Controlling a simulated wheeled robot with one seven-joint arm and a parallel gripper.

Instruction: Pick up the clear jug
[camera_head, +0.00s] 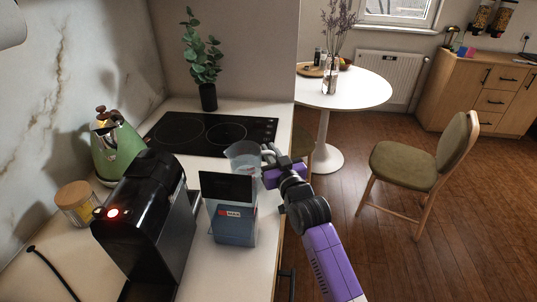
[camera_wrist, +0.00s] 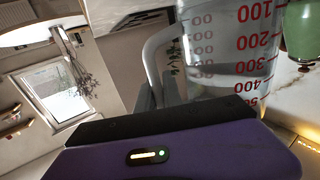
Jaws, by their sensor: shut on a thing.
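The clear jug (camera_head: 242,158) is see-through and stands out behind a box near the counter's right edge, its lower part hidden by the box. In the wrist view the jug (camera_wrist: 232,50) shows close up with red measuring numbers and a clear handle on its left side. My gripper (camera_head: 268,155) reaches in from the right and is shut on the jug, at its handle side. The exact finger contact is partly hidden in both views. I cannot tell whether the jug's base touches the counter.
A blue box with a dark upper panel (camera_head: 234,226) stands just in front of the jug. A black coffee machine (camera_head: 150,225), a green kettle (camera_head: 120,150) and a jar (camera_head: 76,204) are to the left. The black cooktop (camera_head: 180,133) lies behind. Open floor and a chair (camera_head: 420,165) are right.

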